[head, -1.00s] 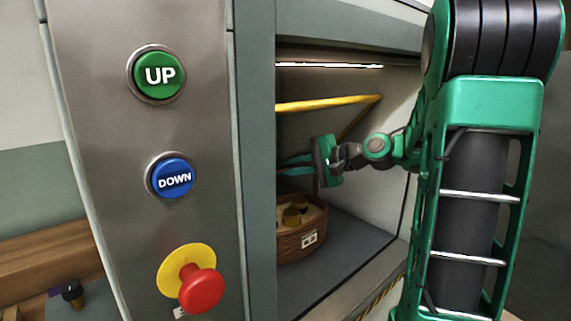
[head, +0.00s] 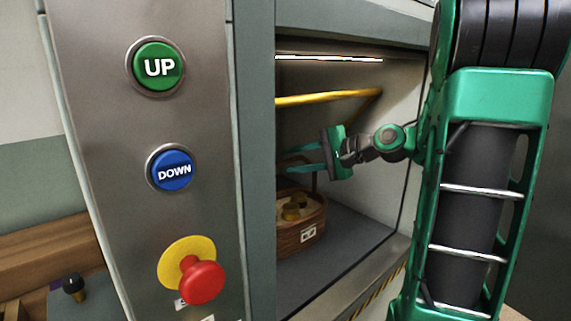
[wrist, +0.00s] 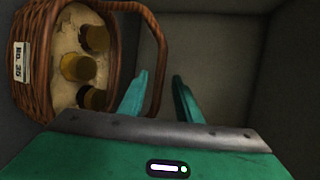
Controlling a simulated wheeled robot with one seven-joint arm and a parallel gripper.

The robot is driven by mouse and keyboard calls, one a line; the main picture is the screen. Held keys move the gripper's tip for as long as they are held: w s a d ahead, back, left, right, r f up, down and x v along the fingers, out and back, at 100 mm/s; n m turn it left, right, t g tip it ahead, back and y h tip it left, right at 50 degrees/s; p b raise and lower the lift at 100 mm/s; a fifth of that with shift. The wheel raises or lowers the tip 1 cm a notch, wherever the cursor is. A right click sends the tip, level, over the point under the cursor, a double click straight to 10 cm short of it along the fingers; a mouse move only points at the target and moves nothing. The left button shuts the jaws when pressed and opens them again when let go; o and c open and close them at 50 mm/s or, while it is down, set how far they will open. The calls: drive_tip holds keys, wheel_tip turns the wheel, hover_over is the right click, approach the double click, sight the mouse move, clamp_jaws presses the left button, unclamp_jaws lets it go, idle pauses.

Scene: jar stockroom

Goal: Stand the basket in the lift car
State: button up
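The wicker basket (head: 293,241), with a white label and several jars with yellowish-brown lids, stands upright on the floor (head: 352,240) of the lift car. Its left part is hidden behind the control panel's edge. My gripper (head: 292,159) is inside the car above the basket, its fingers spread apart. In the wrist view the basket (wrist: 36,75) is at upper left, with label "NO. 35". Its arched handle (wrist: 161,62) shows between the two finger tips of my gripper (wrist: 160,76), with a gap to the right finger. I cannot tell whether it touches the left finger.
The steel control panel (head: 120,235) stands left of the opening, with a green UP button (head: 158,67), a blue DOWN button (head: 171,170) and a red stop knob (head: 203,282). A yellow rail (head: 325,98) runs inside the car. Floor right of the basket is clear.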

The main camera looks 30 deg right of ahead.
drive_tip(key=v, duration=0.9)
drive_tip(key=shift+s, duration=0.15)
drive_tip(key=s+a+f+n+g+h, duration=0.2)
drive_tip(key=s+f+g, duration=0.15)
drive_tip(key=f, duration=0.35)
drive_tip(key=s+a+f+n+g+h, duration=0.2)
drive_tip(key=s+f+g, duration=0.15)
drive_tip(key=f, duration=0.25)
drive_tip(key=s+f+n+g+h, duration=0.1)
drive_tip(key=s+f+g, duration=0.1)
drive_tip(key=s, duration=0.7)
drive_tip(key=s+f+n+g+h, duration=0.1)
drive_tip(key=s+f+g+h, duration=0.1)
drive_tip(key=s, duration=0.7)
drive_tip(key=shift+d+f+n+g, duration=0.2)
drive_tip(key=shift+f+n+g, duration=0.2)
drive_tip(key=shift+f+g, duration=0.45)
drive_tip(key=shift+f+t, duration=0.15)
drive_tip(key=shift+t, duration=0.1)
drive_tip(key=shift+w+f, duration=0.25)
drive_tip(key=shift+w, duration=0.3)
